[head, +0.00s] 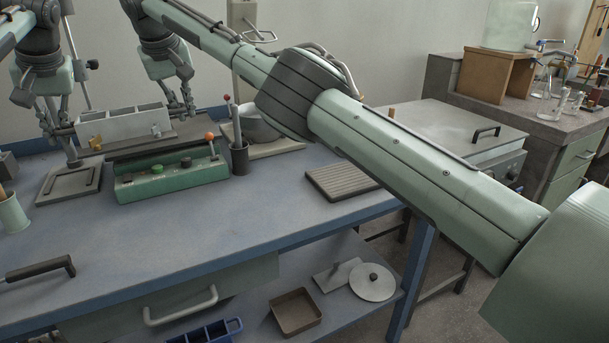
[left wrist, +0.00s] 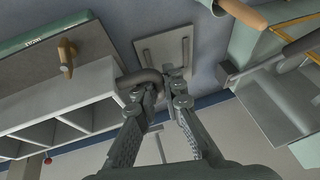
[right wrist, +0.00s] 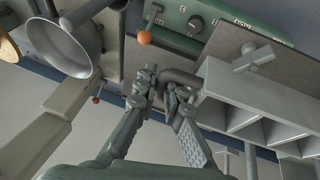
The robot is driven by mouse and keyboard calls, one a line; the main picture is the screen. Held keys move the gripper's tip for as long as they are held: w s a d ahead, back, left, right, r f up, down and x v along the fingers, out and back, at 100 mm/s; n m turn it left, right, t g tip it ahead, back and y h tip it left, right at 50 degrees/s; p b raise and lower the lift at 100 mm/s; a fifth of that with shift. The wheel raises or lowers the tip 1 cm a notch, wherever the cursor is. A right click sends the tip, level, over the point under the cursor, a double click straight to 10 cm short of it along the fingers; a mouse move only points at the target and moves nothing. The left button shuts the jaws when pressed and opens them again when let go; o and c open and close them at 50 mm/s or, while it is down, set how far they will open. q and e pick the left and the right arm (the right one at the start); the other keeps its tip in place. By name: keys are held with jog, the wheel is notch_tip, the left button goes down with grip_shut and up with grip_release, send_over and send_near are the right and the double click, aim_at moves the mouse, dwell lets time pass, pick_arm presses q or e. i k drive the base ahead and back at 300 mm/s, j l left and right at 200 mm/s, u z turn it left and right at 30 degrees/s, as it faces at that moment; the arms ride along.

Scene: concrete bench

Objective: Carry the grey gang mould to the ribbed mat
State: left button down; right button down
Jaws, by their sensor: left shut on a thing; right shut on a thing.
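The grey gang mould (head: 118,128) is a long open box with several compartments. It is at the back left of the bench, over a dark plate (head: 190,132) behind the green control box; I cannot tell whether it touches the plate. My left gripper (head: 55,132) is shut on the mould's left end handle, a dark bent bar in the left wrist view (left wrist: 140,77). My right gripper (head: 184,110) is shut on the right end handle, which shows in the right wrist view (right wrist: 183,77). The ribbed mat (head: 345,181) lies bare on the bench's right part.
The green control box (head: 170,182) with an orange-knobbed lever stands in front of the mould. A dark cup of tools (head: 239,158) and a metal bowl (head: 260,128) stand between mould and mat. A flat grey plate (head: 70,181) lies front left. The bench's front middle is clear.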

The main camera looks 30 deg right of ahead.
aim_at(350, 174)
jog(key=l+u, duration=0.15)
jog(key=u, duration=0.35)
jog(key=k+l+u, duration=0.1)
jog(key=u, duration=0.35)
jog(key=k+l+u, duration=0.1)
jog(key=u, duration=0.4)
jog(key=k+u, duration=0.15)
jog(key=u, duration=0.35)
jog(key=k, duration=0.55)
jog(key=k+z, duration=0.1)
jog(key=z, duration=0.3)
jog(key=l+z, duration=0.1)
jog(key=z, duration=0.3)
jog(key=k+l+z, duration=0.1)
jog(key=z, duration=0.35)
jog(key=l+z, duration=0.1)
jog(key=z, duration=0.3)
jog(key=l+z, duration=0.15)
jog(key=z, duration=0.25)
jog(key=k, duration=0.05)
